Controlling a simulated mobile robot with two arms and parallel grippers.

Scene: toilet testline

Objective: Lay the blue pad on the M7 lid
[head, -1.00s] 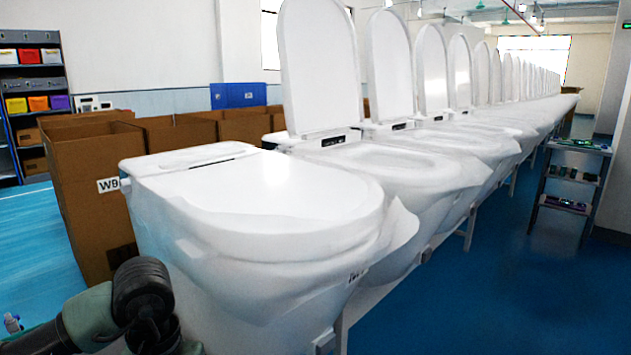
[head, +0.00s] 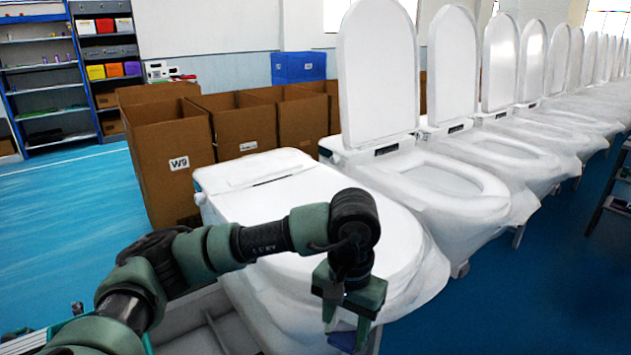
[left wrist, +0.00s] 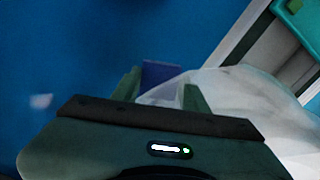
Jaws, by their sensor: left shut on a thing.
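My left gripper (head: 346,316) hangs fingers-down in front of the near toilet and is shut on the blue pad (head: 345,339). Only a dark blue part of the pad shows below the fingers. In the left wrist view the pad (left wrist: 160,73) shows between the two fingertips. The near toilet's white lid (head: 285,203) is shut and looks bare where it shows. My arm crosses in front of it and hides part of it. The gripper is at the lid's front side, around or below rim height. No M7 label is readable. My right gripper is not in view.
Other toilets with raised lids (head: 378,75) run in a row to the right. Cardboard boxes, one marked W9 (head: 178,163), stand behind at left. A shelf rack (head: 45,85) is at far left. A grey-walled container (head: 205,318) is below my arm.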

